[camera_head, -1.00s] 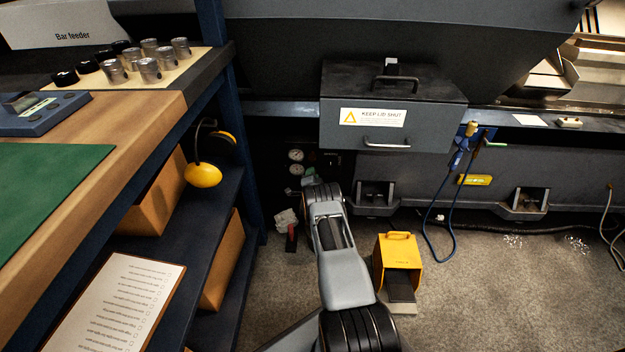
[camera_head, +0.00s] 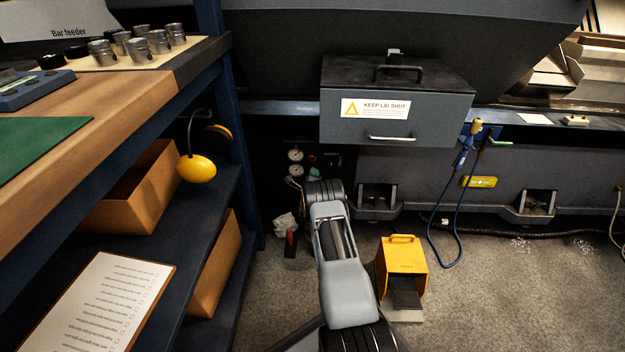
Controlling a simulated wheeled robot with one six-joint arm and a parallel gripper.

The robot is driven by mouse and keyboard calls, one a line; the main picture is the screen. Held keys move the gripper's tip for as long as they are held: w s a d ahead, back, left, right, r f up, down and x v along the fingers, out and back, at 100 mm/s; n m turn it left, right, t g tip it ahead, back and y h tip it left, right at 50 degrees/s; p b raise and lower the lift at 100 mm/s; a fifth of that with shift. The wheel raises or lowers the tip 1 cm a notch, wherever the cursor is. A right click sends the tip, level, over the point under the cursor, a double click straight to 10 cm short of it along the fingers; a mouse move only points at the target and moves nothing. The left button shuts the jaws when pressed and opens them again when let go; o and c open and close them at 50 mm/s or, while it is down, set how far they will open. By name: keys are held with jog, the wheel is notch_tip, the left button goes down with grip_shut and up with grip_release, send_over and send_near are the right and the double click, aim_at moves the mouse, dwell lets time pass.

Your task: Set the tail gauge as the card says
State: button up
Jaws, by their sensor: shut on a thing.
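Two small round dial gauges, an upper one (camera_head: 295,155) and a lower one (camera_head: 296,170), sit one above the other in the dark recess under the machine. Their needles and figures are too small to read, and I cannot tell which is the tail gauge. My arm reaches into this recess just right of the gauges. My gripper is hidden beyond my arm, so its jaws and anything in them do not show. A printed sheet (camera_head: 105,300) lies on the lower shelf at the left; its lines are too small to read. A blank-looking white card (camera_head: 535,119) lies on the machine ledge.
A grey lidded box (camera_head: 395,105) marked "KEEP LID SHUT" juts out above my arm. A yellow foot pedal (camera_head: 403,265) stands right of my arm. The blue shelf rack (camera_head: 215,210) closes off the left. A blue hose (camera_head: 457,205) hangs at the right.

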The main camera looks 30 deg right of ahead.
jog(key=shift+m, duration=0.4)
jog(key=o, duration=0.9)
jog(key=shift+o, duration=0.2)
jog(key=shift+a, duration=0.1)
jog(key=p+v, duration=0.5)
jog(key=v, duration=0.8)
jog(key=shift+s+a, duration=0.2)
jog(key=shift+s, duration=0.1)
